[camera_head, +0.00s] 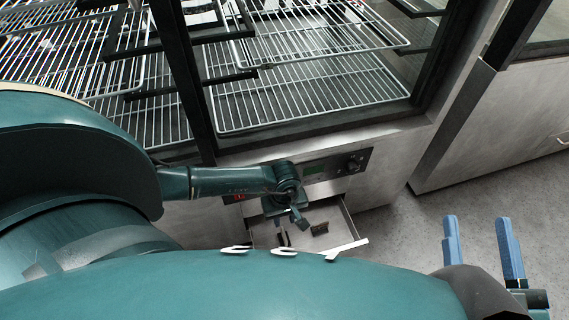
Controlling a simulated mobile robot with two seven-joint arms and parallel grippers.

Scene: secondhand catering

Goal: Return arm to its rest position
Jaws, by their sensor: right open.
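My left arm, teal, comes in from the left and reaches to the front of a display cabinet. Its dark gripper (297,217) is over an open drawer (348,222) below the control panel (338,167); its fingers are too small and overlapped to tell open from shut. My right gripper (477,222) is at the lower right, with two blue fingers pointing up the picture, wide apart and with nothing between them. It is over the grey floor, apart from the cabinet and drawer.
The cabinet has wire shelves (300,105) behind a dark frame. A small brown thing (320,229) lies in the drawer. Another grey unit (500,125) stands at the right. Bare floor (475,195) lies between it and the drawer. My teal body hides the lower left.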

